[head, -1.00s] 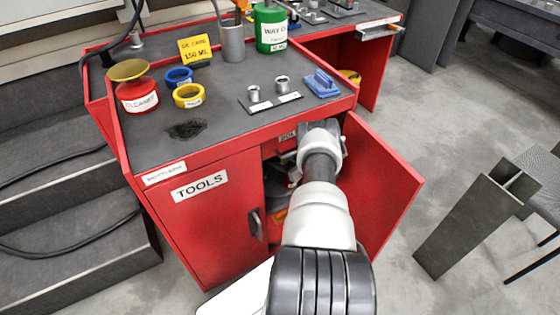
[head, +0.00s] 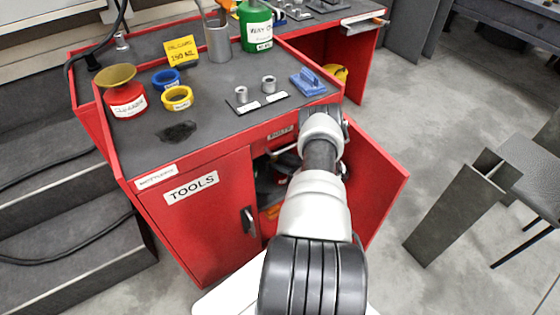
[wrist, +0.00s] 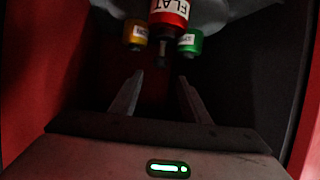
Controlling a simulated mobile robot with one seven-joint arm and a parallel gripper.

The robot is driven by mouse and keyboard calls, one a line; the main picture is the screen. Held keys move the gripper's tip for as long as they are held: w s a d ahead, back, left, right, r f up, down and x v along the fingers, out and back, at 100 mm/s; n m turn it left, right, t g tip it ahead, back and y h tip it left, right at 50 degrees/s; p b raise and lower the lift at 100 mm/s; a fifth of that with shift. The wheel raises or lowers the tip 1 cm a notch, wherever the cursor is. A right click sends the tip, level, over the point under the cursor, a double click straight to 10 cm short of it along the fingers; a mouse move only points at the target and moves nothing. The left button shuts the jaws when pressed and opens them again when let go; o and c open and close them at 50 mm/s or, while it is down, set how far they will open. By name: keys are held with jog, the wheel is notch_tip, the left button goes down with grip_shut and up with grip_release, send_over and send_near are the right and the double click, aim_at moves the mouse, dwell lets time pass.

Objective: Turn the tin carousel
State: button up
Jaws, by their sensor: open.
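The tin carousel is inside the open cabinet, and the wrist view shows part of its grey body (wrist: 225,12) at the top. Around it are a red tin (wrist: 169,14) marked FLAT, a yellow tin (wrist: 136,34) and a green tin (wrist: 190,41). My gripper (wrist: 161,80) is open and empty, its two fingers pointing towards the tins, with a visible gap before them. In the head view my arm reaches into the cabinet opening and hides the gripper and most of the carousel.
The red cabinet has a shut left door (head: 200,225) marked TOOLS and an open right door (head: 375,185) beside my arm. The worktop (head: 215,115) above holds cans, tape rolls and a blue tool.

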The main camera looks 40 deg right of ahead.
jog(key=s+a+r+m+h+p, duration=0.2)
jog(key=s+a+r+m+h, duration=0.25)
jog(key=s, duration=0.35)
jog(key=b, duration=0.5)
send_near(267, 157)
jog(key=shift+h, duration=0.25)
jog(key=x, duration=0.7)
jog(key=shift+w+a+f, duration=0.15)
jog(key=shift+f, duration=0.05)
jog(key=shift+w+f, duration=0.1)
jog(key=shift+w, duration=0.45)
grip_shut()
